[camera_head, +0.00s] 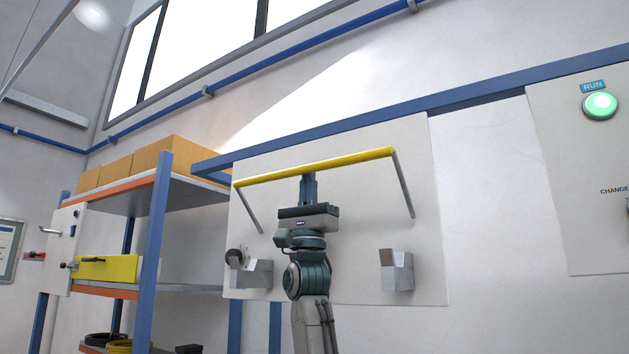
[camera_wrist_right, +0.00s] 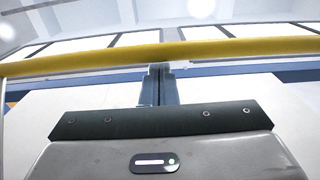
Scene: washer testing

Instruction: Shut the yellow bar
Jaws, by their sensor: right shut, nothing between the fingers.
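The yellow bar (camera_head: 340,161) runs across the upper part of a pale panel (camera_head: 425,215), tilted in the picture. A grey rod (camera_head: 403,185) slants down from its right end and another (camera_head: 248,210) from its left end. My right gripper (camera_head: 308,176) points up at the bar, left of its middle, with its fingers shut and empty. In the right wrist view the yellow bar (camera_wrist_right: 235,48) passes just beyond the fingertips (camera_wrist_right: 160,70); I cannot tell whether they touch it. My left gripper is not in view.
Two metal brackets, left (camera_head: 257,274) and right (camera_head: 396,270), stick out from the panel below the bar. A blue-framed shelf (camera_head: 152,256) with cardboard boxes (camera_head: 150,154) stands at left. A panel with a green RUN button (camera_head: 600,105) is at right.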

